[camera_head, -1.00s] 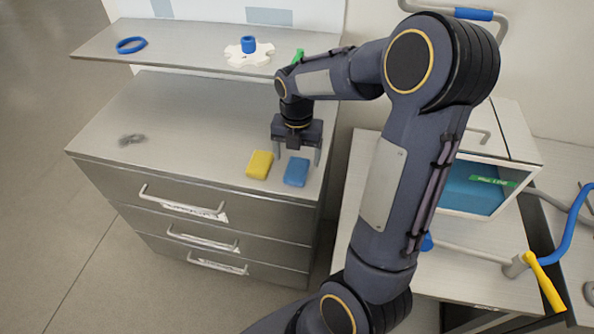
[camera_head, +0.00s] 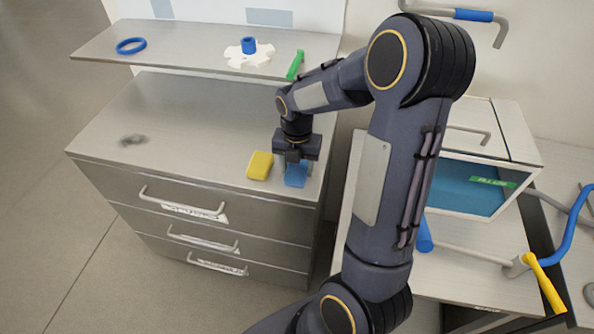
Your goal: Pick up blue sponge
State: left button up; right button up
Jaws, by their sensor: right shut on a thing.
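The blue sponge (camera_head: 296,180) is at the right front of the grey drawer cabinet's top. My right gripper (camera_head: 294,174) is over it, pointing down, with its fingers closed on the sponge's sides. The gripper hides the sponge's far part. I cannot tell whether the sponge still touches the cabinet top. A yellow sponge (camera_head: 260,165) lies just left of the gripper, apart from it. My left gripper is not in view.
A shelf (camera_head: 190,48) above the cabinet holds a blue ring (camera_head: 131,46), a white gear-shaped piece (camera_head: 240,58) and a green item (camera_head: 295,65). A dark grey item (camera_head: 133,139) lies at the cabinet's left. The cabinet's middle (camera_head: 190,125) is clear. A glass-fronted box (camera_head: 475,185) stands at right.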

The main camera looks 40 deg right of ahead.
aim_at(298, 169)
jog(key=shift+r, duration=0.1)
jog(key=shift+r, duration=0.5)
notch_tip(298, 169, up, 2)
jog(key=shift+s+d+r, duration=0.1)
jog(key=shift+r, duration=0.1)
jog(key=s+d+r, duration=0.2)
jog(key=s+r, duration=0.2)
jog(key=s, duration=0.2)
jog(key=s+d+r+b, duration=0.1)
jog(key=s+d+r, duration=0.2)
jog(key=s+r, duration=0.2)
jog(key=shift+s+d+r, duration=0.25)
jog(key=shift+s, duration=0.6)
jog(key=o, duration=0.4)
jog(key=c, duration=0.3)
jog(key=shift+w, duration=0.1)
